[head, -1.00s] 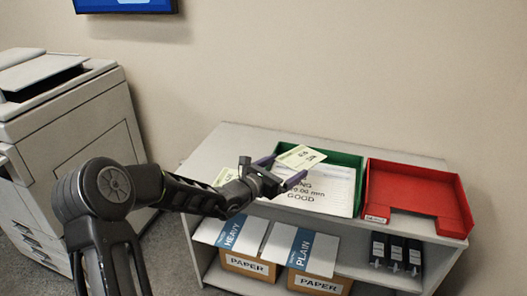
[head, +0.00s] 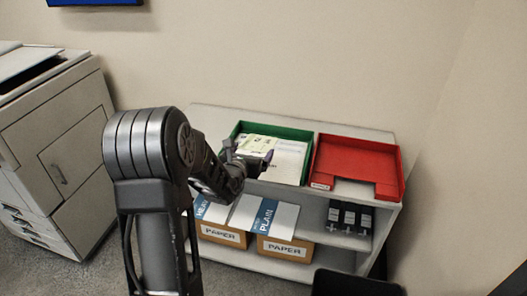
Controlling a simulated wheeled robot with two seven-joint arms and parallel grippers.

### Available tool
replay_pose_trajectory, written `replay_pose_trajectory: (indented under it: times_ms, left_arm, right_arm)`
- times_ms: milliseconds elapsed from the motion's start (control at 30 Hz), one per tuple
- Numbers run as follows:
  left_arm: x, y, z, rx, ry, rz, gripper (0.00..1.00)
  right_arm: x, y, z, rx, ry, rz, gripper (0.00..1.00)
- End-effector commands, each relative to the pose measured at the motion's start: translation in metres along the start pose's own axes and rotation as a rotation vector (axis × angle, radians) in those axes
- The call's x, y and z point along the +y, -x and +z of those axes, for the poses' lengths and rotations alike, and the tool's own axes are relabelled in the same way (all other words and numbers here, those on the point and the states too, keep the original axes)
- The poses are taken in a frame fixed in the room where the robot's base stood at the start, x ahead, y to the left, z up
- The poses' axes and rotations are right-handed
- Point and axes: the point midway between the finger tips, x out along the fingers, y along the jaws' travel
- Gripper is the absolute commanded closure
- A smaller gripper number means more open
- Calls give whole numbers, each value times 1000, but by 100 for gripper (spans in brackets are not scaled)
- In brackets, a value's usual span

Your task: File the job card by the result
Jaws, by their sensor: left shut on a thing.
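A pale yellow-green job card (head: 258,143) is in my left gripper (head: 264,160), over the left part of the green tray (head: 302,134). The gripper is shut on it; its fingers are partly hidden by the wrist, with a purple fingertip showing. I cannot tell whether the card touches the papers below. White printed sheets (head: 289,163) lie in the green tray. The red tray (head: 372,151) stands right of the green one and looks empty. My right gripper is not in view.
Both trays stand on top of a grey shelf unit (head: 215,117). Paper boxes (head: 285,249) and dark cartridges (head: 349,218) sit on the shelf below. A large copier (head: 60,150) stands at the left. A wall is close behind the shelf.

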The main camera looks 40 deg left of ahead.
Motion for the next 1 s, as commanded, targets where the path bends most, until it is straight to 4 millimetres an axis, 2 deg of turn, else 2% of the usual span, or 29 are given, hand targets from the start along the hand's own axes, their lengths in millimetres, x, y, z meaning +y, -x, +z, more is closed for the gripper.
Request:
replay_pose_trajectory:
  times_ms: [567, 767, 1000]
  left_arm:
    - [0, -4, -3, 10, -1, -1, 43]
    - [0, -16, -9, 10, -1, -1, 43]
    - [0, -38, -20, 10, -2, -1, 43]
  right_arm:
    - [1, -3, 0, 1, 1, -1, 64]
    - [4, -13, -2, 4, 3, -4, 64]
    - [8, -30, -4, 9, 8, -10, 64]
